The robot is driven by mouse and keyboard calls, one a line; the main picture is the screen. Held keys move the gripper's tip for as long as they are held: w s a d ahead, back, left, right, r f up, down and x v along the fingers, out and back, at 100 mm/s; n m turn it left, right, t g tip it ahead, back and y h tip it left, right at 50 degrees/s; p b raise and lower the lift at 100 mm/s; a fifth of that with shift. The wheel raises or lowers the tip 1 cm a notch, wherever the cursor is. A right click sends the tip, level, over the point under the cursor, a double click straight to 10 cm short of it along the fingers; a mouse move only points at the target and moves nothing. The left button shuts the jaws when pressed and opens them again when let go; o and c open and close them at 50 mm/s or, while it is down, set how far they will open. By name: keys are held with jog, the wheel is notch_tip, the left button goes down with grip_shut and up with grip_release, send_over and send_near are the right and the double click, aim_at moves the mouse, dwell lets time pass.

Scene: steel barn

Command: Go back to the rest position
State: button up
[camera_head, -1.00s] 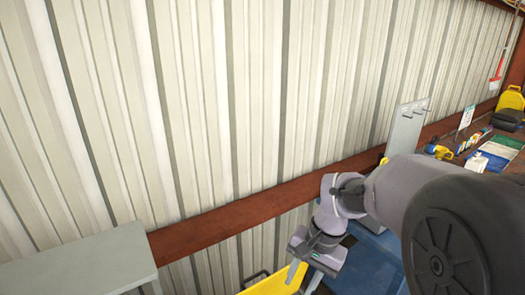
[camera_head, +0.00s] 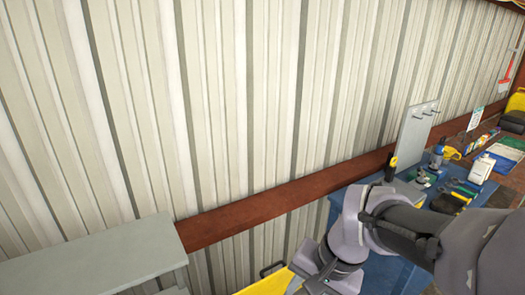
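My gripper (camera_head: 318,284) is at the bottom of the head view, below the grey wrist of my arm. It hangs beside the yellow container (camera_head: 268,284), near its right end. The fingertips are cut off by the lower picture edge, so I cannot see whether they are apart or hold anything. My arm reaches in from the right, low in front of the blue workbench (camera_head: 341,197).
The bench carries several tools, a white bottle (camera_head: 482,168) and a grey hook panel (camera_head: 414,135). A grey-green cabinet (camera_head: 95,262) stands at lower left. A corrugated wall (camera_head: 240,100) with a red-brown beam (camera_head: 270,207) closes the back.

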jog(key=s+d+f+t+b, duration=0.1)
jog(key=s+f+b, duration=0.2)
jog(key=f+b, duration=0.4)
jog(key=s+d+f+t+b, duration=0.1)
jog(key=s+f+b, duration=0.2)
jog(key=f+b, duration=0.4)
jog(key=s+d+f+n+t+h+b, duration=0.1)
jog(key=s+f+t+b, duration=0.1)
jog(key=f+b, duration=0.5)
jog(key=shift+s+d+b, duration=0.25)
jog(key=shift+s+b, duration=0.25)
jog(key=shift+b, duration=2.3)
jog(key=shift+f, duration=0.1)
